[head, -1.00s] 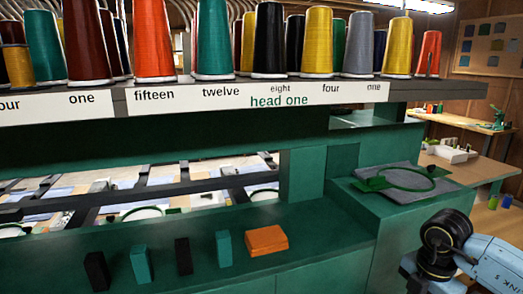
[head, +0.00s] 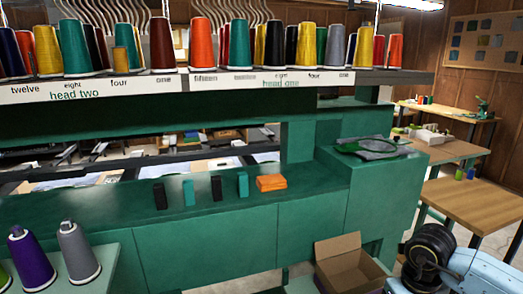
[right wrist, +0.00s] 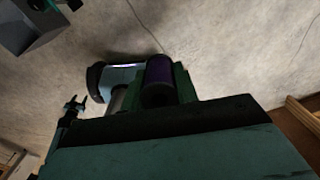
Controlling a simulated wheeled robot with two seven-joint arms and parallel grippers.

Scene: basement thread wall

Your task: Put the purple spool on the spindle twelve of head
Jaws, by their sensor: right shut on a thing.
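In the right wrist view my right gripper (right wrist: 160,98) is shut on a dark purple cylinder (right wrist: 158,72), which looks like a purple spool; its far end is in shadow. In the head view a purple spool (head: 34,260) stands upright on a pale green table at the lower left. The rack's front strip reads "head one" (head: 281,84) and "head two" (head: 75,95). A "twelve" label (head: 25,89) is on head two; a blurred one (head: 243,77) is on head one, below a teal spool (head: 239,45). My left gripper is out of view.
A grey spool (head: 78,254) stands beside the purple one on the pale green table (head: 95,283). An open cardboard box (head: 347,268) sits low at the front. Coloured spools crowd the rack.

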